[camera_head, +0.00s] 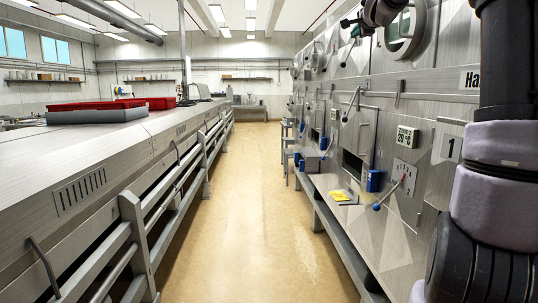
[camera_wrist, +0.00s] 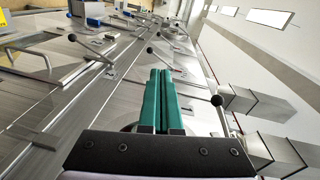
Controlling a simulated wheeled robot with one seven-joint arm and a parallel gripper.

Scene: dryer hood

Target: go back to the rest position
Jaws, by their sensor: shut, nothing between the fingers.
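In the wrist view, my gripper (camera_wrist: 161,76) shows as two green fingers pressed side by side, shut and empty. The steel dryer wall with its levers fills the picture behind and left of the fingers. One lever with a dark round knob (camera_wrist: 217,100) stands just right of the fingers; whether they touch cannot be told, though a gap shows in the picture. In the head view, my arm rises along the right edge and its end reaches the top right, in front of the panel (camera_head: 440,105). The fingers are not clear there.
A long steel counter (camera_head: 110,165) with red trays (camera_head: 95,105) lines the left. The aisle floor (camera_head: 250,190) is clear.

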